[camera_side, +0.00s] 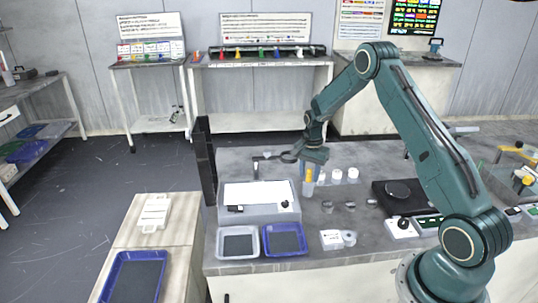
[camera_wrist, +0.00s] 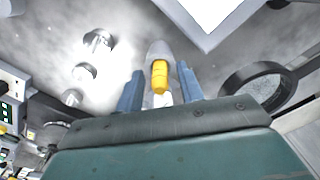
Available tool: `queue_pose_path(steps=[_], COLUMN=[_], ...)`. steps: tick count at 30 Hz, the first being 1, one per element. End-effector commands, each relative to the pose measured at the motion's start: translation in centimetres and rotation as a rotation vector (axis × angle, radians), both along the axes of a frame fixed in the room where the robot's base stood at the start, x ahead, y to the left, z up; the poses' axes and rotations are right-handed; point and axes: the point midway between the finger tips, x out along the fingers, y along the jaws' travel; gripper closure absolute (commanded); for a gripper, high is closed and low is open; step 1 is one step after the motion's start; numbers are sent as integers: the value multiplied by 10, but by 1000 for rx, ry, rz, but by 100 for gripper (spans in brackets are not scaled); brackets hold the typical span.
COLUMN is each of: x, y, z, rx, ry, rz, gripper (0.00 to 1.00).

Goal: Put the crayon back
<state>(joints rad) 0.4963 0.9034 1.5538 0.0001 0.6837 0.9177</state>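The yellow crayon (camera_wrist: 160,76) shows between my gripper's two blue fingers in the wrist view, in front of a pale grey, upright cylinder-like holder (camera_wrist: 160,49). In the side view the crayon (camera_side: 309,175) is a small yellow patch under my gripper (camera_side: 310,178), just above the holder (camera_side: 308,189) on the bench. My gripper (camera_wrist: 160,78) points down with its fingers spread on either side of the crayon. Gaps show between the fingers and the crayon. I cannot tell whether the crayon sits inside the holder. Its lower end is hidden.
Several white-topped bottles (camera_side: 337,175) stand close right of my gripper. Small metal cylinders (camera_side: 350,205) lie in front. A round dark ring (camera_wrist: 257,86) is near on the right in the wrist view.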

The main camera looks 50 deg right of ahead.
Motion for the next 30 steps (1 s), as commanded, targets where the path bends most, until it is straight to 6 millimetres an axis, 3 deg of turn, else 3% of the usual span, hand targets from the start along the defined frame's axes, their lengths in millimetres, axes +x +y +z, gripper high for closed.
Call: queue_pose_path(steps=[8, 21, 30], x=[0, 0, 0], y=[0, 0, 0], z=[27, 97, 119], rx=[-2, -2, 0], ry=[-2, -2, 0], rz=[0, 0, 0], gripper=[62, 62, 62])
